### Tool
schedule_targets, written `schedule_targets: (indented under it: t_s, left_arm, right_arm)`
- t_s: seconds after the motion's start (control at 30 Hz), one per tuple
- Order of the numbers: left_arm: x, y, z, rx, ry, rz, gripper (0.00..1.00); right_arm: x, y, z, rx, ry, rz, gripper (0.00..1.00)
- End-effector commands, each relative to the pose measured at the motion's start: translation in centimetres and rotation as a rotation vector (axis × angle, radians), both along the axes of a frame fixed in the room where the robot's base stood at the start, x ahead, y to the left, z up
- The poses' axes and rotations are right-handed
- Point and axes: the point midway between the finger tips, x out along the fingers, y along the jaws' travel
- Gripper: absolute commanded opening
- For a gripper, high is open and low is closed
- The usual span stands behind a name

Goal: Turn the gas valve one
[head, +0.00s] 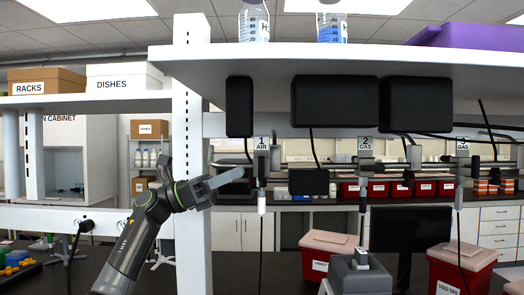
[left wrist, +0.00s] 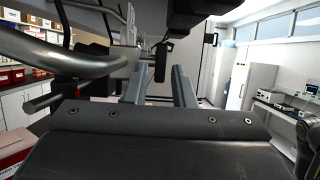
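In the head view a valve fixture labelled "1 AIR" (head: 261,144) hangs below the shelf, with a dark body and a white lower end (head: 262,203). To its right hang one labelled "2 GAS" (head: 366,146) and a third labelled "GAS" (head: 462,146). My left gripper (head: 240,174) points right, just left of fixture 1. In the left wrist view its two grey fingers (left wrist: 158,72) stand apart with nothing held between them. A dark upright piece (left wrist: 160,62) shows beyond the gap; I cannot tell whether it touches.
The shelf (head: 330,62) with bottles and black boxes (head: 335,100) is overhead. A white post (head: 192,130) stands behind my left gripper. Horizontal metal pipes (head: 420,165) run behind the valves. Red bins (head: 330,250) and a dark monitor (head: 410,240) are below right.

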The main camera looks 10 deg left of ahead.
Motion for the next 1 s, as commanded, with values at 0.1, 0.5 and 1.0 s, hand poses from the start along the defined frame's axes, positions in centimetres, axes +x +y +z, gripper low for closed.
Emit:
schedule_targets:
  t_s: [0.1,0.5,1.0]
  left_arm:
    - [0.4,-2.4,1.6,-0.002,0.0,-0.004,0.23]
    - [1.3,-6.4,2.8,0.0,0.001,0.0,0.23]
    - [1.3,-6.5,2.7,0.0,0.0,0.0,0.0]
  right_arm:
    - [0.7,0.0,1.9,-0.001,-0.01,0.002,0.71]
    - [1.0,0.0,3.9,0.0,-0.014,0.002,0.71]
    - [0.7,0.0,3.9,0.0,-0.011,0.002,0.71]
